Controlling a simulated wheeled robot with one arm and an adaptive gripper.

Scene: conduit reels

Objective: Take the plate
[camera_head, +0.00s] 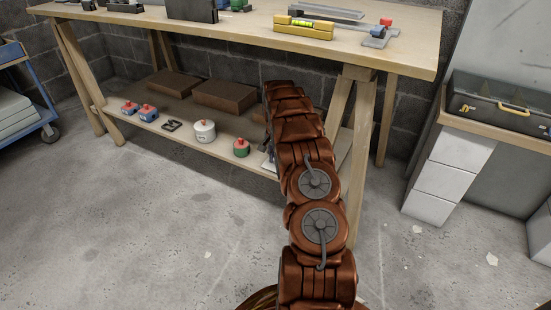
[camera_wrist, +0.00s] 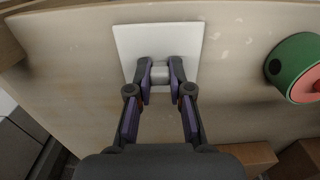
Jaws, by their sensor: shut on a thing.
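The plate (camera_wrist: 190,38) is a pale, square, flat piece on the lower wooden shelf of the workbench. In the wrist view, my gripper (camera_wrist: 160,75) is shut on a small grey block-like part at the plate, and its two fingers press on either side of it. I cannot tell whether the plate rests on the shelf or is just above it.
A green round container with a red top (camera_wrist: 293,68) stands near the plate; it also shows in the head view (camera_head: 241,148). A white pot (camera_head: 204,132) and brown boxes (camera_head: 225,96) share the shelf. A bench leg (camera_head: 361,150) stands close right of my arm.

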